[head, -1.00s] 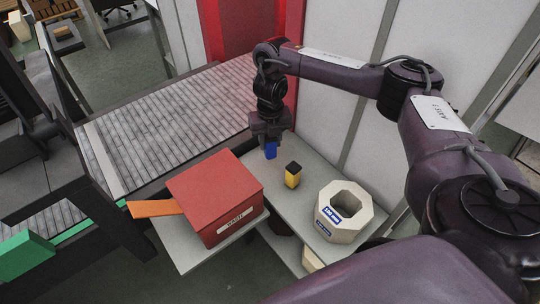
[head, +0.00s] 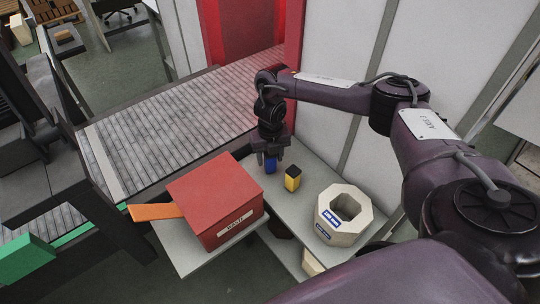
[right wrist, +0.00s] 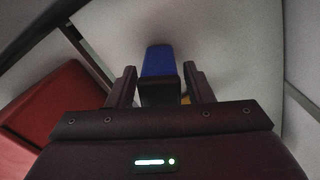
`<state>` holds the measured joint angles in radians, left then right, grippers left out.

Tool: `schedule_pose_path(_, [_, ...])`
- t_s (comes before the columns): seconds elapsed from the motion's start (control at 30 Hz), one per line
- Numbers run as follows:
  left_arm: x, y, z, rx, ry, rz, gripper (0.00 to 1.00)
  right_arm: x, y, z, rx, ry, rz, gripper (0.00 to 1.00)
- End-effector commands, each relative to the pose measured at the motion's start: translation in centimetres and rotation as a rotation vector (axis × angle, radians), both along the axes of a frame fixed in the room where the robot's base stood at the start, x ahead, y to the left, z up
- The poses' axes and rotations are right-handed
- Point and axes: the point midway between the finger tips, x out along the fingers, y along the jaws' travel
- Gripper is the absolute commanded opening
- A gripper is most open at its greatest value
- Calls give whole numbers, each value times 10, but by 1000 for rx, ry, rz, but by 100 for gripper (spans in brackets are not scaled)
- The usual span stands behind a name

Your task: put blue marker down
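The blue marker (head: 270,166) is a blue block with a black end. In the head view my right gripper (head: 270,152) is directly above and around the marker's top. The marker's foot seems to be at the table surface. My left gripper is not in view.
A yellow marker with a black top (head: 292,178) stands close to the right. A pale octagonal holder (head: 352,207) is farther right. A red box (head: 214,200) is on the left, with an orange strip (head: 155,212) beside it. A roller conveyor (head: 170,125) runs behind.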

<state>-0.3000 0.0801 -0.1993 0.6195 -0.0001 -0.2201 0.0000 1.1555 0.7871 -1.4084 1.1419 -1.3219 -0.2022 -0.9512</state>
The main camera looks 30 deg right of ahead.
Motion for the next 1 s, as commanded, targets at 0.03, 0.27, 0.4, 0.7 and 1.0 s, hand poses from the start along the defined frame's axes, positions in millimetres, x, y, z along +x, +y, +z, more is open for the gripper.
schedule_pose_path(0.03, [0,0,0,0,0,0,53,0,0,0,0,0,0,54])
schedule_pose_path(0.27, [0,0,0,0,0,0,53,0,0,0,0,0,0,54])
schedule_pose_path(0.4, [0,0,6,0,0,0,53,1,0,7,1,-1,0,54])
schedule_pose_path(0.7, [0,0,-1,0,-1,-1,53,2,0,62,0,-6,2,54])
schedule_pose_path(1.0, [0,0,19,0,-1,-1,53,1,0,116,-1,-3,2,54])
